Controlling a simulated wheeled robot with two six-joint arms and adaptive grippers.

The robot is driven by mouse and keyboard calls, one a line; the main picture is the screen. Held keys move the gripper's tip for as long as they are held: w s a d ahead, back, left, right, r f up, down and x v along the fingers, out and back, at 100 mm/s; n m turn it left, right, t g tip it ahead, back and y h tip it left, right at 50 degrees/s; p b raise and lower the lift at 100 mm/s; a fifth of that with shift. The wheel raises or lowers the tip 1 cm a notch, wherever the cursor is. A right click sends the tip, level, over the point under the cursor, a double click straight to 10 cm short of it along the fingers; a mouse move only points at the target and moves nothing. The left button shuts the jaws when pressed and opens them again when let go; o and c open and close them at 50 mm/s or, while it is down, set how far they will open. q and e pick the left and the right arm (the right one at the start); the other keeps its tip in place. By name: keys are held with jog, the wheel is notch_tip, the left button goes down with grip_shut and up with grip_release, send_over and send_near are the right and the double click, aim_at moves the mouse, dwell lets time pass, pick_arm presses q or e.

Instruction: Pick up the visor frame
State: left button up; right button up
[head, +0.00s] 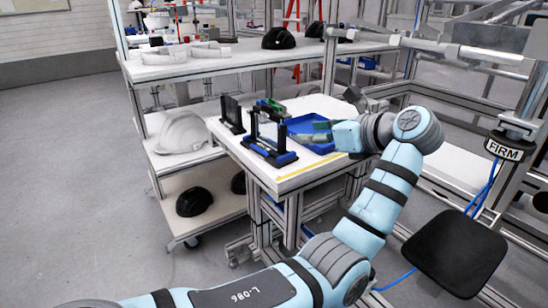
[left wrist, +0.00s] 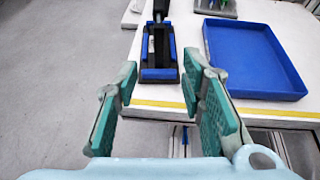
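The visor frame appears to be the dark upright frame with a pale pane (head: 268,129). It stands on a black and blue base (head: 270,154) near the table's front left edge. In the left wrist view the black and blue stand (left wrist: 159,74) is seen from above, beyond and between my fingers; its upper part is cut off at the top. My left gripper (head: 318,132) is over the blue tray, right of the stand in the head view. In the left wrist view the left gripper (left wrist: 160,75) is open with green pads and nothing between them. My right gripper is not in view.
A blue tray (left wrist: 250,94) lies right of the stand. A second dark stand (head: 232,112) is behind it. A white helmet shell (head: 181,133) and a black one (head: 194,201) sit on lower shelves at left. A yellow strip (head: 305,169) marks the table's front edge.

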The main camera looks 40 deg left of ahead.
aim_at(285, 137)
pick_arm(q)
jog(key=b+x, duration=0.1)
jog(key=x, duration=0.6)
jog(key=shift+s+a+f+b, duration=0.1)
jog(key=shift+a+b, duration=0.05)
jog(key=shift+b, duration=0.25)
jog(key=shift+a+f, duration=0.25)
jog(key=shift+a, duration=0.3)
jog(key=b+x, duration=0.2)
jog(key=x, duration=0.1)
jog(key=shift+w+a+f, duration=0.2)
jog(key=shift+f, duration=0.1)
jog(key=shift+w+a+f, duration=0.1)
jog(key=shift+a, duration=0.35)
jog(key=shift+d, duration=0.1)
jog(key=shift+c, duration=0.7)
grip_shut()
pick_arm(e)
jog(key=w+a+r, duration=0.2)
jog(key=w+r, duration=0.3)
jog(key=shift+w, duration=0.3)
